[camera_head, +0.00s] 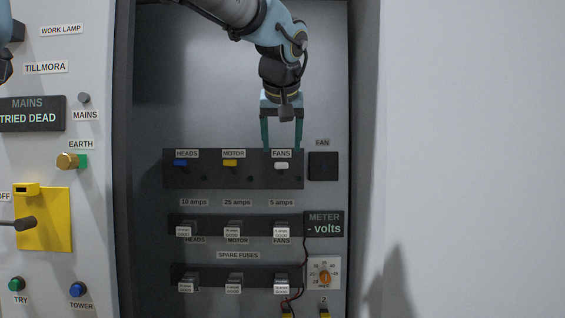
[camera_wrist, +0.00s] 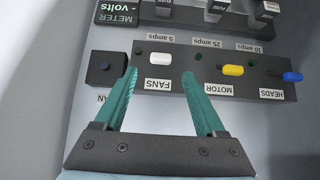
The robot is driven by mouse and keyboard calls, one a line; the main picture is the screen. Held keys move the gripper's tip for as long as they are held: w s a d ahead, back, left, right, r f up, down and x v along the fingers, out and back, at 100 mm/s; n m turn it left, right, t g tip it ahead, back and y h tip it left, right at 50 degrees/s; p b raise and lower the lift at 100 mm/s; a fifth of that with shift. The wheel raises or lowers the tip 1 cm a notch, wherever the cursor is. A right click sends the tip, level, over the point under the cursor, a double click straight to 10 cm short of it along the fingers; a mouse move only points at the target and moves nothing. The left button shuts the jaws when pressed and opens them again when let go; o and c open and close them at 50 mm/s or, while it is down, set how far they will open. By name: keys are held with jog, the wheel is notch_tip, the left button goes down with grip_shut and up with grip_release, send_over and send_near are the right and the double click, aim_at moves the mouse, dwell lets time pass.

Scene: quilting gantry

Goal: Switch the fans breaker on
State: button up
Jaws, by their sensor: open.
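The fans breaker is a white toggle (camera_head: 281,166) under the FANS label on a dark breaker panel (camera_head: 206,181). It also shows in the upside-down wrist view as a white lever (camera_wrist: 161,58). I cannot tell its on or off position for certain; the small indicator (camera_wrist: 167,39) beside it looks dark. My gripper (camera_head: 282,148) has teal fingers, points downward and is open and empty just above the toggle. In the wrist view the fingers (camera_wrist: 160,73) stand apart to either side of the FANS label, with the toggle between and just beyond their tips.
A blue toggle (camera_head: 180,163) for heads and a yellow toggle (camera_head: 230,163) for motor lie left of the fans one. A black FAN box (camera_head: 323,166) is close on the right. Fuse rows and a meter (camera_head: 324,224) sit below. The cabinet's right edge is near.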

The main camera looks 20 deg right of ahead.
aim_at(281, 163)
jog(key=p+x, duration=0.1)
jog(key=x, duration=0.6)
jog(key=shift+w+f, duration=0.15)
jog(key=shift+f, duration=0.05)
jog(key=shift+c, duration=0.2)
jog(key=shift+p, duration=0.3)
grip_shut()
